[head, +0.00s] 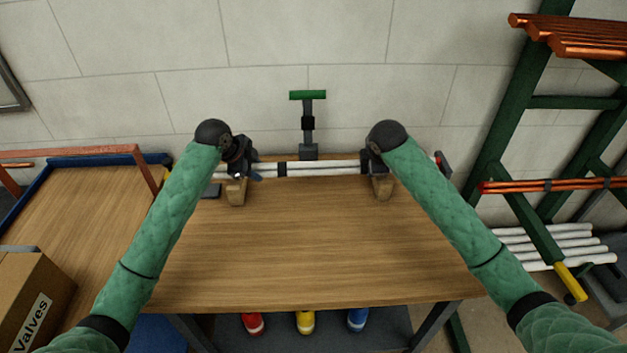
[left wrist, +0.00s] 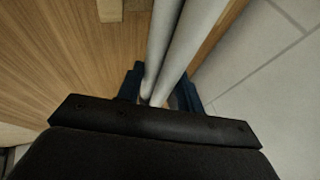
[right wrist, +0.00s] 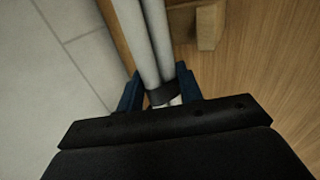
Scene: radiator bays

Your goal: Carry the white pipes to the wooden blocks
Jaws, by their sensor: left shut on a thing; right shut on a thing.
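Two white pipes (head: 325,168) lie side by side and level across the back of the wooden table, with dark bands on them. My left gripper (head: 243,168) is shut on the pipes near their left end; they also show in the left wrist view (left wrist: 178,40). My right gripper (head: 371,162) is shut on them further right, beside a dark band in the right wrist view (right wrist: 162,94). A left wooden block (head: 236,192) and a right wooden block (head: 383,189) stand by the grippers. I cannot tell whether the pipes touch the blocks.
A green-topped stand (head: 308,125) rises behind the pipes, close to the wall. A cardboard box (head: 30,300) is at the left. A green rack (head: 520,130) with copper pipes is at the right. The table's front half (head: 310,250) is clear.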

